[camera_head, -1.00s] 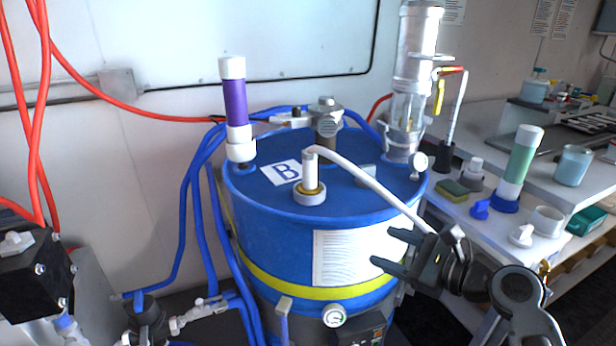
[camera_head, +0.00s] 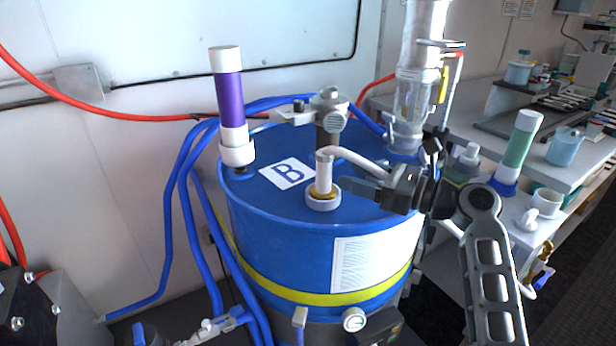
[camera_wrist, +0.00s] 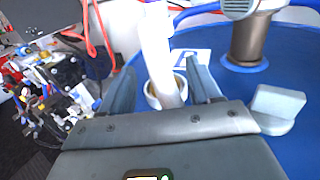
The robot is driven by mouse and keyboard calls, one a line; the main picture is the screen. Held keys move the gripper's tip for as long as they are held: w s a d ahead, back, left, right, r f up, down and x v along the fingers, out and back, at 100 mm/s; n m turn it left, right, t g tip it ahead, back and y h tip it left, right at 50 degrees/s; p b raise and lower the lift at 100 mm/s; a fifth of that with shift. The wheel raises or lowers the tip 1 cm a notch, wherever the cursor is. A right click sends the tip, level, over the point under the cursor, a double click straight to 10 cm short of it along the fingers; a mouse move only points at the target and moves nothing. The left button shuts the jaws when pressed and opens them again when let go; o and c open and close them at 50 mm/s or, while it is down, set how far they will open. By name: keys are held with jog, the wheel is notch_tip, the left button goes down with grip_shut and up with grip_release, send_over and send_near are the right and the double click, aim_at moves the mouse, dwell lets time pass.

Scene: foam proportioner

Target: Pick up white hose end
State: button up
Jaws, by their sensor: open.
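The white hose end (camera_head: 324,172) stands upright in a round collar (camera_head: 323,201) with a brass-coloured ring on top of the blue drum (camera_head: 270,226). From its top the white hose bends right and passes behind my gripper (camera_head: 356,189). My gripper is open, just right of the hose end and low over the lid, its fingers pointing left at it. In the wrist view the white hose end (camera_wrist: 158,52) shows between the two spread fingers of my gripper (camera_wrist: 160,78), with the collar beyond. I cannot tell whether either finger touches it.
A purple tube with white ends (camera_head: 230,105) stands at the lid's left. A grey-brown fitting (camera_head: 330,118) stands behind the hose end. A clear cylinder (camera_head: 409,110) rises at the back right. Blue hoses (camera_head: 176,200) run down the left side. A bench (camera_head: 560,178) is at right.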

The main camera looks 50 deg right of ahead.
aim_at(324, 165)
jog(key=x, duration=0.3)
jog(key=p+x, duration=0.1)
jog(key=x, duration=0.3)
jog(key=shift+w+a+r, duration=0.2)
jog(key=shift+w, duration=0.05)
grip_shut()
dwell(0.3)
